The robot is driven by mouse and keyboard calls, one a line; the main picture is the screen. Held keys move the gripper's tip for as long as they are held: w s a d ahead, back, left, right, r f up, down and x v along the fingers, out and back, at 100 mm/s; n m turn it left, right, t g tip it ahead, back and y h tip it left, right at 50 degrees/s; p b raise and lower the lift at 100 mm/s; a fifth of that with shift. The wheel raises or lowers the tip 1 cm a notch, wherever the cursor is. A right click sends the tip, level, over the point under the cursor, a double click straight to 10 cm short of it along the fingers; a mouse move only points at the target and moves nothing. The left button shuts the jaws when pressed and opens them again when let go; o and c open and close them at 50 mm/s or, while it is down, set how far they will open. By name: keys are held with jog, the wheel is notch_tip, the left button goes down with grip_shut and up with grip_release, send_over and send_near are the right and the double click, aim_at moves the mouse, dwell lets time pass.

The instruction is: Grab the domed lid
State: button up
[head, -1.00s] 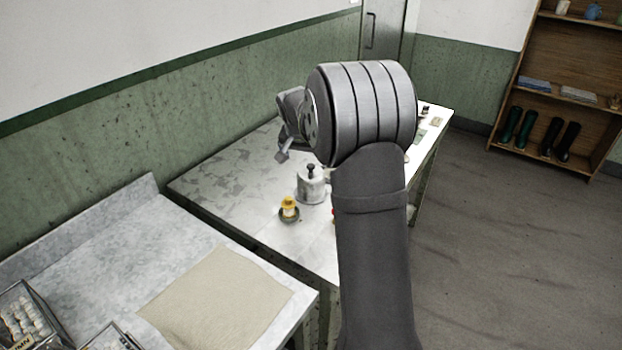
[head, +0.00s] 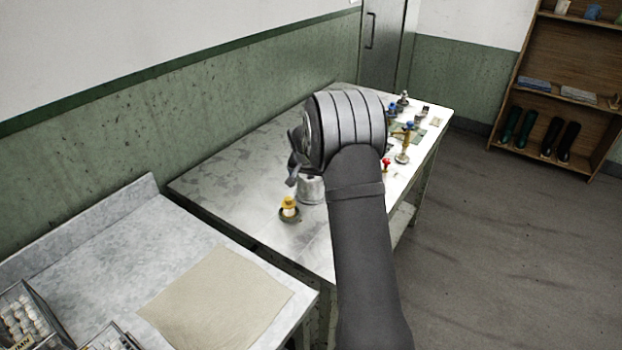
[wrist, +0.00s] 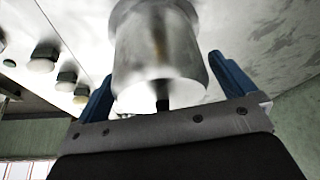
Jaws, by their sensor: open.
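A grey metal pot (head: 311,190) stands on the far table, its top hidden behind my arm in the head view. In the wrist view the shiny metal pot (wrist: 150,35) fills the upper middle. The domed lid (wrist: 140,98) is at its near end, with a short dark knob (wrist: 162,104) pointing toward my gripper. My gripper (wrist: 162,68) is open, with one blue finger on each side of the lid and knob. The fingers appear apart from the metal. In the head view my gripper (head: 293,168) is just above the pot, partly hidden by my wrist.
A yellow-topped item (head: 289,208) stands close to the pot's left front. A red-topped item (head: 386,163), a brass-coloured stand (head: 403,150) and several small items are to the right. The table's left part (head: 225,185) is clear. A beige cloth (head: 215,300) lies on the near counter.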

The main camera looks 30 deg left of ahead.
jog(key=c, duration=0.9)
jog(key=shift+c, duration=0.2)
jog(key=shift+r, duration=0.15)
